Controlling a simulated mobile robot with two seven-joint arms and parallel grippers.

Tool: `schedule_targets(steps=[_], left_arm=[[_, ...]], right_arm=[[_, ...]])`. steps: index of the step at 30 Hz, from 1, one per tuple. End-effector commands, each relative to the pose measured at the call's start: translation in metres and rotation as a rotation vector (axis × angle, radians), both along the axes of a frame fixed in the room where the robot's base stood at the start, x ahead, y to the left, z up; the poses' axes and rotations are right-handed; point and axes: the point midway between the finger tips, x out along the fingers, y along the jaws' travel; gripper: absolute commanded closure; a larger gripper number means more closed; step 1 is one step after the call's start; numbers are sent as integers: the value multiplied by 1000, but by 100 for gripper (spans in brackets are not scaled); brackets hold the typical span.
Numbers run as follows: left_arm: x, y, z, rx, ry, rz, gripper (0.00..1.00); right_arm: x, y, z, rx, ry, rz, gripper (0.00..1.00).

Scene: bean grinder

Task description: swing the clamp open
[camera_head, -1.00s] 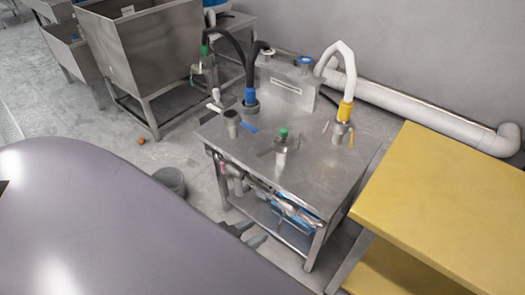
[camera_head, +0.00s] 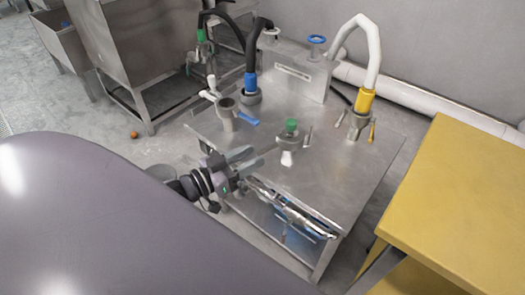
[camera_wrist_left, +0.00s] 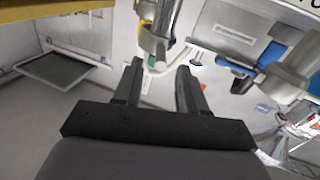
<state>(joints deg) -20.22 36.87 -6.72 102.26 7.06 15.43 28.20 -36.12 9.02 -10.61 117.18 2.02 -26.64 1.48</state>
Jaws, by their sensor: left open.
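A steel table (camera_head: 335,170) carries several pipe fittings. The middle fitting (camera_head: 287,147) has a green cap (camera_head: 291,125) and a thin upright lever (camera_head: 308,135) beside it. A grey cup fitting (camera_head: 228,108) with a blue handle (camera_head: 249,117) stands to its left. A yellow-collared fitting (camera_head: 357,120) with small yellow levers stands to its right. I cannot tell which part is the clamp. My left gripper (camera_head: 258,156) is open and empty at the table's front left edge, pointing toward the green-capped fitting, apart from it. Its two fingers (camera_wrist_left: 158,68) show spread in the left wrist view. My right gripper is not in view.
A yellow table (camera_head: 460,195) stands at the right. Black (camera_head: 260,45) and white (camera_head: 372,60) hoses rise behind the fittings. A steel box (camera_head: 295,75) stands at the table's back. Steel tanks (camera_head: 140,50) stand at the back left. The table's right front is clear.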

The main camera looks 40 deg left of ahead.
Motion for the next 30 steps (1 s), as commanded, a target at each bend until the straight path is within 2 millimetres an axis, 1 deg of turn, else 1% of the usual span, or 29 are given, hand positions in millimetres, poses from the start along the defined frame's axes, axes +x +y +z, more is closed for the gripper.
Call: schedule_targets(steps=[1,3,10,15,23,26,27,30], left_arm=[[8,-2,0,0,-4,0,59],[16,-5,-1,-1,-2,1,59],[36,-12,-1,0,0,1,59],[41,-15,-1,0,1,1,59],[42,-15,-1,1,2,1,59],[42,-15,-1,1,2,1,88],[42,-15,-1,1,2,1,100],[41,-15,-1,1,2,1,100]], right_arm=[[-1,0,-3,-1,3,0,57],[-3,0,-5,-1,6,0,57],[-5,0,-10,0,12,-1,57],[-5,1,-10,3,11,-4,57],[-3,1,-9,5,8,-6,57],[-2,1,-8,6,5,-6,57],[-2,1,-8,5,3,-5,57],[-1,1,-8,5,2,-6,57]])
